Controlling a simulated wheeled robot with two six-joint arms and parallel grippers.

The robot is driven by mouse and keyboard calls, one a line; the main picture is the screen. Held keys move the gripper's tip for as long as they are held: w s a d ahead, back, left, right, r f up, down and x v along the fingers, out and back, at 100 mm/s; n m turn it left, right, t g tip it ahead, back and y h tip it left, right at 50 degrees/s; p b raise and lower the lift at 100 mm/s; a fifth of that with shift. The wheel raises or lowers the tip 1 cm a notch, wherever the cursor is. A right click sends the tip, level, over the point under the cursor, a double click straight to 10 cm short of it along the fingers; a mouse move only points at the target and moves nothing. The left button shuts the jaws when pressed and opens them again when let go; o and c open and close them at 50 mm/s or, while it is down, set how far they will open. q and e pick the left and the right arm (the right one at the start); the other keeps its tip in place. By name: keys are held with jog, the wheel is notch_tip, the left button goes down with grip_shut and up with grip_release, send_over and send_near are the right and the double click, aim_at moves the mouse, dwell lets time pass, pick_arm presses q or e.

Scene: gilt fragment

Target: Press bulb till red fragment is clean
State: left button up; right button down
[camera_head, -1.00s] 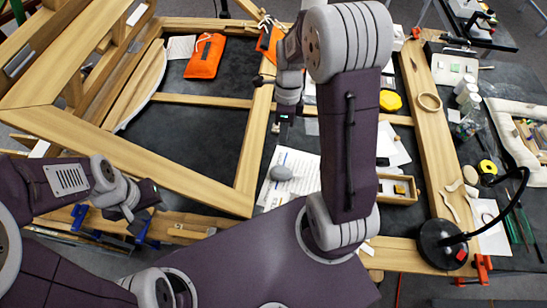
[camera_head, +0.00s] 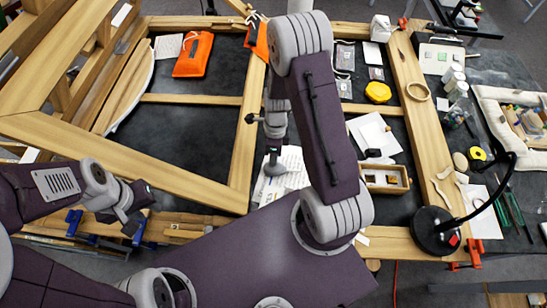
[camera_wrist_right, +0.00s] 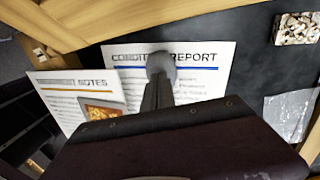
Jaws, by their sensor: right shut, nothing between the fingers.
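A grey bulb (camera_head: 274,168) rests on white printed sheets (camera_head: 294,166). In the right wrist view the bulb (camera_wrist_right: 161,66) is at the tip of my fingers, over the condition report sheet (camera_wrist_right: 206,60). My right gripper (camera_head: 273,155) is shut and empty, pointing down onto the bulb. It seems to touch the bulb, but the contact is hard to see. A small red and gold fragment (camera_wrist_right: 102,109) lies by the notes sheet (camera_wrist_right: 66,92) in the right wrist view, partly hidden by my gripper body. My left gripper (camera_head: 133,212) is far left, away from the bulb; its jaws are unclear.
Wooden frame bars (camera_head: 243,150) border the dark work surface. A small wooden box (camera_head: 385,188) and a black lamp (camera_head: 435,232) stand to the right. A speckled piece (camera_wrist_right: 297,28) and a clear bag (camera_wrist_right: 290,112) lie right in the right wrist view.

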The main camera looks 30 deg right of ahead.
jog(key=shift+f, duration=0.2)
notch_tip(320, 180, down, 2)
jog(key=shift+s+b, duration=0.1)
jog(key=shift+b, duration=0.3)
jog(key=shift+a, duration=0.1)
jog(key=shift+r, duration=0.1)
jog(key=r+p, duration=0.1)
jog(key=p, duration=0.1)
jog(key=r+p, duration=0.1)
jog(key=r, duration=0.1)
jog(key=r+p, duration=0.2)
jog(key=shift+w+d+p, duration=0.25)
jog(key=shift+d+p, duration=0.05)
notch_tip(320, 180, up, 9)
jog(key=w+d+b, duration=0.1)
jog(key=shift+w+b, duration=0.35)
